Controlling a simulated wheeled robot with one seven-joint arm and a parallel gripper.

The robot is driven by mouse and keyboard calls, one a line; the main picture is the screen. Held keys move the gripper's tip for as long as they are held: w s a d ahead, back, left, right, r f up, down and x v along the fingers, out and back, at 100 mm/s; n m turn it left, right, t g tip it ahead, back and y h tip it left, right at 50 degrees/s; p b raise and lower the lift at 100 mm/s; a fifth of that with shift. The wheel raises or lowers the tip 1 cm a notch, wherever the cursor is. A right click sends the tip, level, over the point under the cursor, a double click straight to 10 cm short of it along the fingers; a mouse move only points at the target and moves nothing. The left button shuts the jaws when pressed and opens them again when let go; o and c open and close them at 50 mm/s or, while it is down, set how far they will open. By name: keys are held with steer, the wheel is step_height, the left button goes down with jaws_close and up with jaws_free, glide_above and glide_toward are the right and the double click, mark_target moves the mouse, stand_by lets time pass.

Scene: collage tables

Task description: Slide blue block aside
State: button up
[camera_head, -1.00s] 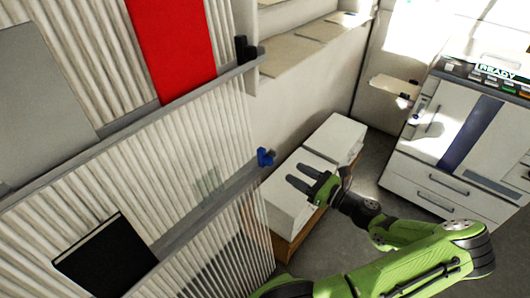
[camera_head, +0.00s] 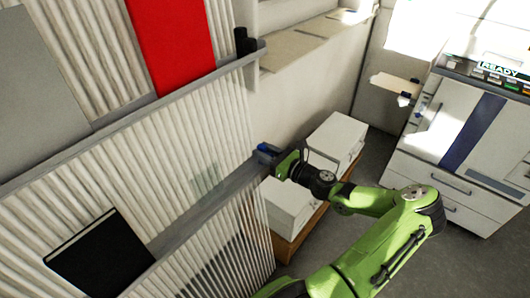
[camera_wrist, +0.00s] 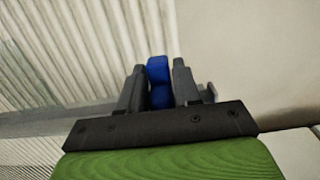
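The blue block (camera_head: 266,148) sits at the right end of the lower grey rail (camera_head: 205,196) on the ribbed white panel. My gripper (camera_head: 272,154) has its fingers at the block in the head view and partly covers it. In the wrist view the blue block (camera_wrist: 158,80) stands between the two dark fingers of my gripper (camera_wrist: 157,85). It lies close to the left finger, and a narrow gap shows beside the right finger. I cannot tell whether the fingers press on it.
A black book (camera_head: 100,258) rests on the lower rail at left. A red panel (camera_head: 172,45) and a grey panel (camera_head: 40,90) stand above.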

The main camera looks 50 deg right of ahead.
jaws_close()
steer(key=shift+w+d+p, duration=0.15)
steer(key=shift+d+p, duration=0.65)
steer(key=shift+d, duration=1.3)
steer(key=shift+o, duration=1.9)
jaws_free()
steer(key=shift+d, duration=0.15)
